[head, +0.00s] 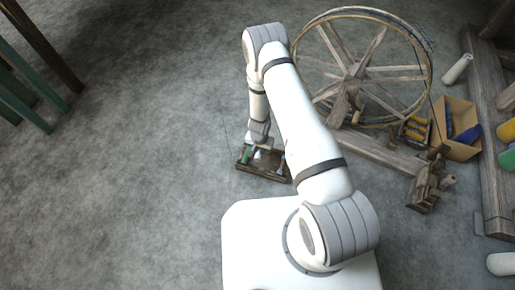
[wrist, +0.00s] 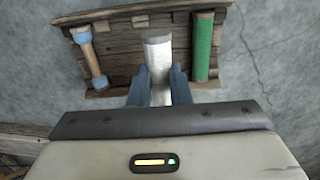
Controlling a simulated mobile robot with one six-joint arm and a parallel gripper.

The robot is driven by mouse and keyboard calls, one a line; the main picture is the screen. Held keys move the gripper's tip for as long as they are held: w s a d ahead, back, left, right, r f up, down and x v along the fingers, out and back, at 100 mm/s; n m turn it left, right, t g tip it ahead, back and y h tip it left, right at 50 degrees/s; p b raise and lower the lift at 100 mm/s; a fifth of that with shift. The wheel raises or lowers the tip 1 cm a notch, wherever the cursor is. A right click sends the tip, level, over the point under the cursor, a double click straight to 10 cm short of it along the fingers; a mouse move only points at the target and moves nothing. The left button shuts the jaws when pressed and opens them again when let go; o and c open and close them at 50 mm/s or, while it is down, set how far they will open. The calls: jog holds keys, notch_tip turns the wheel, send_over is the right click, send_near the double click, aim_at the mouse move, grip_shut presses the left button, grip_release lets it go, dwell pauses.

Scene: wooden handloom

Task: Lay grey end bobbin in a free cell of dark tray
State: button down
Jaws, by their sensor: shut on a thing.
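The dark wooden tray (wrist: 120,52) lies on the floor below my gripper and also shows in the head view (head: 276,176). My gripper (wrist: 155,90) is shut on the grey end bobbin (wrist: 157,58), a white-wound spool with a grey end. The bobbin is over the middle of the tray, between a green bobbin (wrist: 203,48) in the right part and a bare wooden bobbin with blue ends (wrist: 89,58) in the left part. I cannot tell whether the held bobbin touches the tray floor. Its lower end is hidden by my gripper.
A large spinning wheel (head: 352,70) with its wooden base stands right of the tray. A cardboard box (head: 463,112) with blue things and a small crate of yellow bobbins (head: 415,131) are farther right. The floor left of the tray is clear.

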jog(key=shift+a+f+b, duration=0.15)
jog(key=shift+f+b, duration=1.4)
jog(key=shift+f, duration=0.1)
jog(key=shift+a+f+b, duration=0.1)
jog(key=shift+f+b, duration=1.4)
jog(key=shift+f, duration=0.15)
jog(key=c, duration=1.3)
grip_release()
jog(key=shift+o, duration=0.2)
jog(key=shift+r, duration=0.1)
notch_tip(320, 180, up, 8)
jog(key=p, duration=0.7)
